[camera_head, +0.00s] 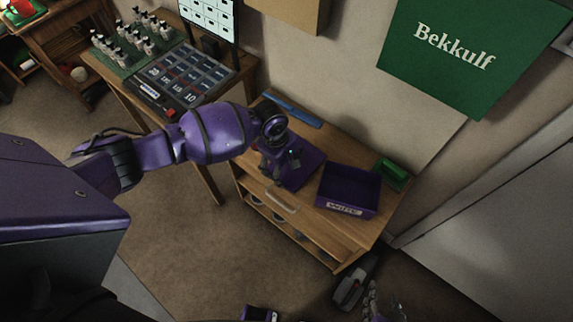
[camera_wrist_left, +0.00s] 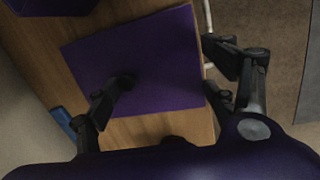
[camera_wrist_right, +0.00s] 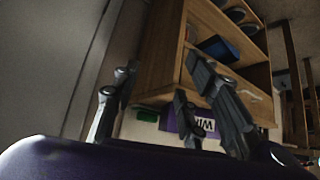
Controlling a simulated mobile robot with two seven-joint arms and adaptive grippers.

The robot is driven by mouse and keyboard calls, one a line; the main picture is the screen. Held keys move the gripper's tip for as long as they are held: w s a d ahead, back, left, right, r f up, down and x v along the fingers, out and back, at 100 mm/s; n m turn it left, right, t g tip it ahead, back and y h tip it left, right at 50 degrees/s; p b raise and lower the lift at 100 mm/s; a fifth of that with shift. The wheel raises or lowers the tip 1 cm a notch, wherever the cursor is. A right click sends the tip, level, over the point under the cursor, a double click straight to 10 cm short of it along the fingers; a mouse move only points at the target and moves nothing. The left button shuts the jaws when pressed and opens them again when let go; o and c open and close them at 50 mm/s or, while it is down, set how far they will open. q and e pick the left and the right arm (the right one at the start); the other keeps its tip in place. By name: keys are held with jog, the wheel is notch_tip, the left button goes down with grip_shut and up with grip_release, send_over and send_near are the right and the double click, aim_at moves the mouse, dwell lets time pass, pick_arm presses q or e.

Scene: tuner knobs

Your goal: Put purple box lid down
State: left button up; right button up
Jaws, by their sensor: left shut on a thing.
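The purple box lid (camera_head: 308,166) is a flat purple square at the wooden table's top, left of the open purple box (camera_head: 352,186). It fills the middle of the left wrist view (camera_wrist_left: 150,50). My left gripper (camera_head: 283,160) is over the lid and shut on it; the exact grip is hard to see. I cannot tell whether the lid touches the tabletop. The box has a white label on its front. My right gripper (camera_wrist_right: 160,78) is open and empty, low in front of the table, with its fingers spread.
A green block (camera_head: 391,174) sits at the table's right end and a blue strip (camera_head: 292,109) along its back edge. Shelves below hold dark round items. A second table (camera_head: 208,164) with a price panel (camera_head: 180,78) and bottles stands left. A dark grey device (camera_head: 352,288) is on the floor.

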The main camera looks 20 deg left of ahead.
pick_arm(q)
jog(key=shift+f, duration=0.15)
jog(key=o, duration=1.4)
